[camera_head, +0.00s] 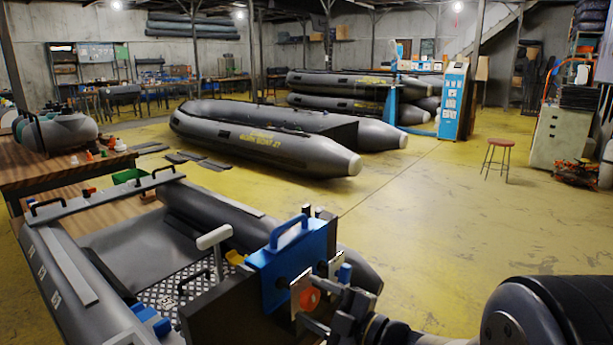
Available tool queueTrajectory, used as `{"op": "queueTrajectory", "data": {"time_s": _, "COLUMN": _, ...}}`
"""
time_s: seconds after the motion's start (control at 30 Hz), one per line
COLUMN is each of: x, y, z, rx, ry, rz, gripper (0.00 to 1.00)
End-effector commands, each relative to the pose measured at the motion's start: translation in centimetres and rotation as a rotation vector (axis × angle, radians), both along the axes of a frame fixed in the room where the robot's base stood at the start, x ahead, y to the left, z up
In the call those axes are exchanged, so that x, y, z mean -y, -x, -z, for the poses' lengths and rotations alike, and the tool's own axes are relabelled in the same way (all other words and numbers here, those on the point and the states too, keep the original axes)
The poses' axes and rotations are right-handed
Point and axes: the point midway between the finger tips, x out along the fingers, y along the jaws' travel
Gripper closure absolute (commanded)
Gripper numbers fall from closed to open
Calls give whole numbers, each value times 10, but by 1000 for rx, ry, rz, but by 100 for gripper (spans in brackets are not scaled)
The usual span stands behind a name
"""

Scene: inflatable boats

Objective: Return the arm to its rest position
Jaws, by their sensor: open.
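My arm reaches in from the lower right, its thick dark link large in the corner. My gripper (318,279) is at the stern of the near grey inflatable boat (215,215), in front of the blue clamp-like fitting (290,250) on the dark transom (225,308). Its two pale finger plates stand apart, so it is open. A round orange-red knob (309,299) shows close by the plates. I cannot tell whether the fingers touch the knob or the fitting. The arm is partly cut off by the bottom edge.
A wooden workbench (60,168) with small parts stands at left. More grey boats (265,140) lie behind. A blue kiosk (452,102), a red-topped stool (497,143) and a pale cabinet (558,137) stand to the right. The yellow floor (430,220) in the middle right is clear.

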Motion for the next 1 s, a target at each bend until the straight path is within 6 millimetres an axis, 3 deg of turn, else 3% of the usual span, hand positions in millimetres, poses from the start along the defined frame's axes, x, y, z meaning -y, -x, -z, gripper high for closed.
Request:
{"op": "queueTrajectory", "data": {"time_s": 0.6, "x": 0, "y": 0, "z": 4, "rx": 478, "ry": 370, "rz": 0, "gripper": 42}}
{"op": "queueTrajectory", "data": {"time_s": 1.0, "x": 0, "y": 0, "z": 0, "rx": 590, "ry": 460, "rz": 0, "gripper": 42}}
